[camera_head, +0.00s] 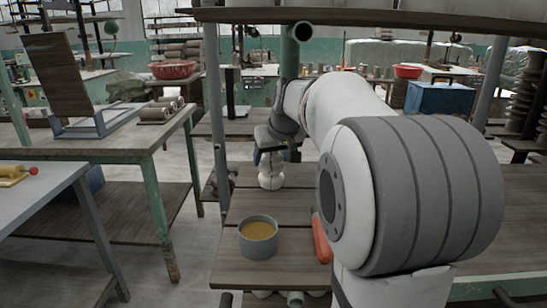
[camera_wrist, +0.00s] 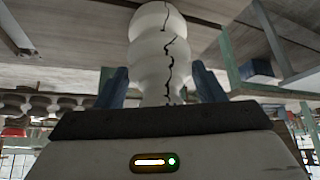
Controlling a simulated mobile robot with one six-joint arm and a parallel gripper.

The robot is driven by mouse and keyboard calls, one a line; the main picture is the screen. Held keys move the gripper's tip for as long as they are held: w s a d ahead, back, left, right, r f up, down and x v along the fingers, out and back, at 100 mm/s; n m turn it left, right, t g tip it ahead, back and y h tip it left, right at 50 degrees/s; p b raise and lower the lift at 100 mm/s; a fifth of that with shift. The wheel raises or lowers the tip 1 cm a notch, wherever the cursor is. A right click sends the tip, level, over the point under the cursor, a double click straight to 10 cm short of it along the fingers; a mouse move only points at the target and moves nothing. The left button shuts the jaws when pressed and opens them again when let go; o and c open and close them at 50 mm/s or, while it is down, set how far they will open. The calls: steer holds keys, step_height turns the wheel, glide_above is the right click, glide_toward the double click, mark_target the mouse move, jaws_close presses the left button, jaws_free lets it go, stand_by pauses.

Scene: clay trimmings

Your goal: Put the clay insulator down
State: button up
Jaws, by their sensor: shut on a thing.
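The clay insulator (camera_wrist: 152,42) is pale, with rounded bulges and a dark jagged crack along its length. In the wrist view it sits between the two blue fingers of my gripper (camera_wrist: 160,86), which is shut on it. In the head view the insulator (camera_head: 271,178) hangs upright below my gripper (camera_head: 270,152), over the wooden shelf board (camera_head: 238,205). Its lower end is at or just above the board; I cannot tell if it touches. My arm hides part of the board to the right.
A grey pot (camera_head: 258,246) with yellowish-brown contents stands on the board nearer to me. An orange-red object (camera_head: 321,240) lies right of it, partly behind my arm. A green upright pipe (camera_head: 289,62) rises behind. Bare board lies left of and between insulator and pot.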

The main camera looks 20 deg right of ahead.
mark_target(276, 161)
steer(key=shift+f, duration=0.15)
steer(key=o, duration=1.4)
steer(key=shift+r, duration=0.25)
steer(key=p+v, duration=0.1)
steer(key=v, duration=0.3)
steer(key=shift+r, duration=0.2)
steer(key=s, duration=1.2)
steer(key=shift+s+r+p, duration=0.1)
steer(key=shift+s+p, duration=0.2)
steer(key=shift+p, duration=0.1)
